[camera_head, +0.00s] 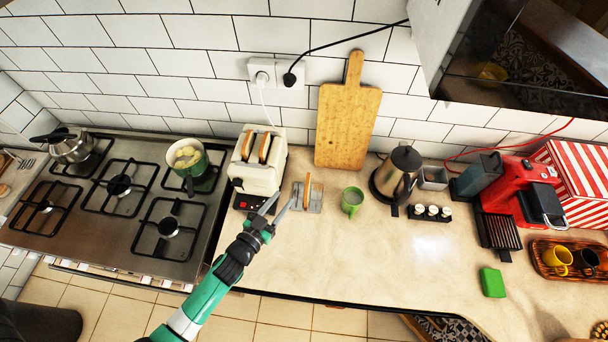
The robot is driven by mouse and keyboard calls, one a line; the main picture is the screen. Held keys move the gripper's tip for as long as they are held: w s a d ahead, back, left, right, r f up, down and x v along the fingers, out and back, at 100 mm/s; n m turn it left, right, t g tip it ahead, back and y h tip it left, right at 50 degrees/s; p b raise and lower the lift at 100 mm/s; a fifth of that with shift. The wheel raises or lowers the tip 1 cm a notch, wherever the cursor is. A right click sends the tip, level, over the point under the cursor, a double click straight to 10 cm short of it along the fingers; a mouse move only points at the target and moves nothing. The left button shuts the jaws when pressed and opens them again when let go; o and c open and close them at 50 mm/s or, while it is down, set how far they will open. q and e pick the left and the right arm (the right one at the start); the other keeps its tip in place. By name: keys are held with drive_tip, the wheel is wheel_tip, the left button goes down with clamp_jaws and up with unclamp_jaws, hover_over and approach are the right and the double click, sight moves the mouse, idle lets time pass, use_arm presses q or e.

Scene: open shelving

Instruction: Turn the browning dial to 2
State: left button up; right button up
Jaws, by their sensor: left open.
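A cream toaster (262,176) with two slices of bread in its slots stands on the counter to the right of the stove. Small dark controls (238,183) show low on its front left side; the dial's number cannot be read. My left gripper (278,203) is open and empty, just in front of the toaster, pointing up and right. Its fingers lie between a dark red-marked box (247,203) and a grey rack with a toast slice (307,194). I cannot tell whether it touches anything. My right gripper is not in view.
A stove (100,240) with a green pot (188,160) is on the left. A green mug (352,200), a kettle (397,172) and a cutting board (346,125) are right of the toaster. The front counter middle (390,265) is clear.

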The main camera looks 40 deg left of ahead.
use_arm(q)
drive_tip(key=w+d+r+t, duration=0.1)
drive_tip(key=w+d+r, duration=0.1)
drive_tip(key=r, duration=0.4)
drive_tip(key=w+d+r+t, duration=0.1)
drive_tip(key=w+r, duration=0.3)
drive_tip(key=r, duration=0.2)
drive_tip(key=shift+d+h, duration=0.3)
drive_tip(key=shift+d, duration=0.1)
drive_tip(key=shift+r, duration=0.1)
